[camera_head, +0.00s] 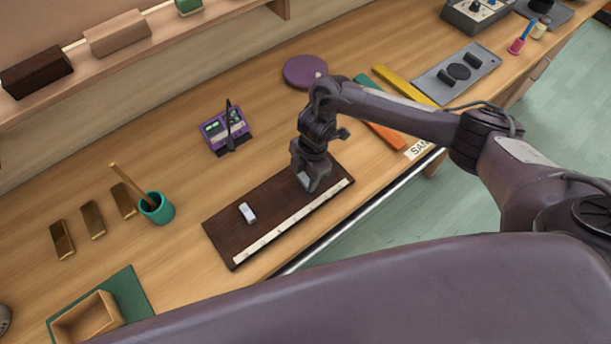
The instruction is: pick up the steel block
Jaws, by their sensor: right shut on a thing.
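My right gripper (308,183) reaches down over the right part of the dark brown board (219,229). It is shut on a small light grey piece (304,180), which looks like the steel block. The fingers hide most of this piece, and I cannot tell whether it still touches the board. A second small, pale silvery block (248,213) lies on the left part of the board, apart from the gripper. My left gripper is out of view.
A white ruled strip runs along the board's front edge. A purple device (227,131) and purple disc (304,71) lie behind. A teal cup (157,208) with a stick and several brass bars (93,220) stand left. An open wooden box (88,320) is front left.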

